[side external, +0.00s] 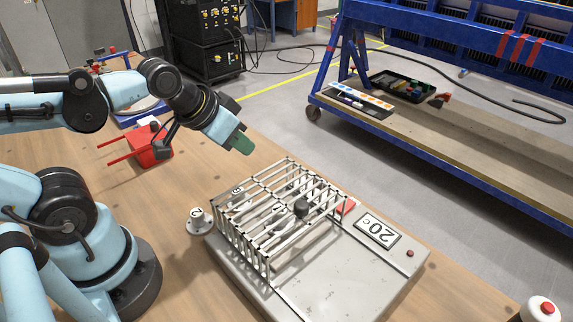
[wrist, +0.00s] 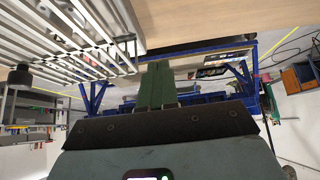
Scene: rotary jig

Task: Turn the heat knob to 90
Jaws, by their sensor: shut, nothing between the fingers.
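A grey box (side external: 340,297) lies on the wooden table, with a metal bar cage on its top and a plate reading "20c" (side external: 376,231). A black knob (side external: 301,208) shows at the cage's right part; it also appears at the left edge of the wrist view (wrist: 20,76). A pale round dial-like piece (side external: 200,222) stands at the box's left end. I cannot tell which of these is the heat knob. My gripper (side external: 242,144), with green fingers, is shut and empty. It is in the air behind the cage, apart from it; its fingers show in the wrist view (wrist: 156,68).
The cage's bars (side external: 260,235) cover several marked pale pieces. A small red button (side external: 410,253) is on the box's right end, and a red-button unit (side external: 541,308) stands at lower right. A red clamp-like object (side external: 148,148) lies behind. The table right of my gripper is bare.

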